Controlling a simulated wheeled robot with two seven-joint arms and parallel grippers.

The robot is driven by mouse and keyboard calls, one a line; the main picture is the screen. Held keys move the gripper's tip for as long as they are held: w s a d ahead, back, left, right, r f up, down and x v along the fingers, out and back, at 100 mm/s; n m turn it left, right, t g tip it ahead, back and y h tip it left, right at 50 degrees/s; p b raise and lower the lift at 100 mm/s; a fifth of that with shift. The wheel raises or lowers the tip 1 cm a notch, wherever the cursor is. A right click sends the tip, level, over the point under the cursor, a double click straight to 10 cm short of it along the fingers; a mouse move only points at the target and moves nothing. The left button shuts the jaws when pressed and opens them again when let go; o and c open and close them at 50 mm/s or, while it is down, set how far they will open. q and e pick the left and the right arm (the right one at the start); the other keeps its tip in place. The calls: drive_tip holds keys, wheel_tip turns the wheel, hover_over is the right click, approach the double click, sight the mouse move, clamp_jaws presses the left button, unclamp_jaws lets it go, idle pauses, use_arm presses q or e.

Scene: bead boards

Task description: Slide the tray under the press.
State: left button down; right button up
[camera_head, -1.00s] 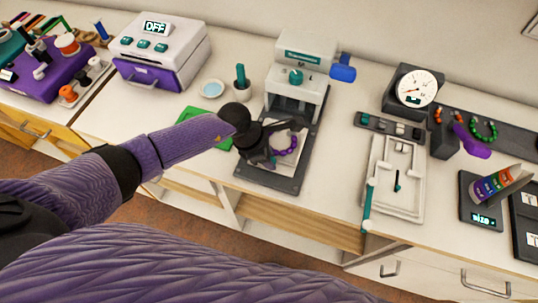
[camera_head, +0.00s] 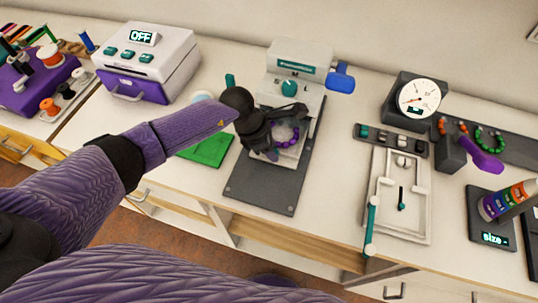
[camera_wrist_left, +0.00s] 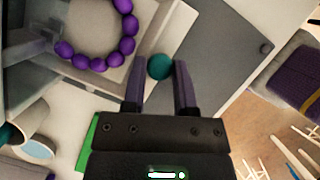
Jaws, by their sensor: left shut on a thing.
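The press (camera_head: 292,92) is a pale machine with a teal knob, a blue handle (camera_head: 341,78) and a long dark base plate (camera_head: 262,193). The light tray (camera_head: 291,152) lies on that plate at the mouth of the press, with a ring of purple beads (camera_head: 287,135) on it. The left wrist view also shows the tray (camera_wrist_left: 90,27) and bead ring (camera_wrist_left: 125,45). My left gripper (camera_head: 272,150) is shut on the tray's round teal knob (camera_wrist_left: 160,66), which sits between its fingertips. The gripper hides part of the tray. My right gripper is out of view.
A green mat (camera_head: 207,148) lies left of the press. A white oven-like box (camera_head: 150,62) reading OFF stands at the back left. Right of the press are a pale frame (camera_head: 422,205), a dial gauge (camera_head: 415,98) and a scale (camera_head: 490,225). The front of the base plate is clear.

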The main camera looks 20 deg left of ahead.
use_arm(q)
drive_tip(key=shift+w+r, duration=0.1)
drive_tip(key=shift+w, duration=0.05)
drive_tip(key=shift+c, duration=2)
unclamp_jaws()
drive_tip(key=shift+w, duration=0.1)
drive_tip(key=p+v, duration=0.3)
drive_tip(key=v, duration=0.6)
drive_tip(key=shift+r, duration=0.4)
drive_tip(key=shift+a, duration=0.15)
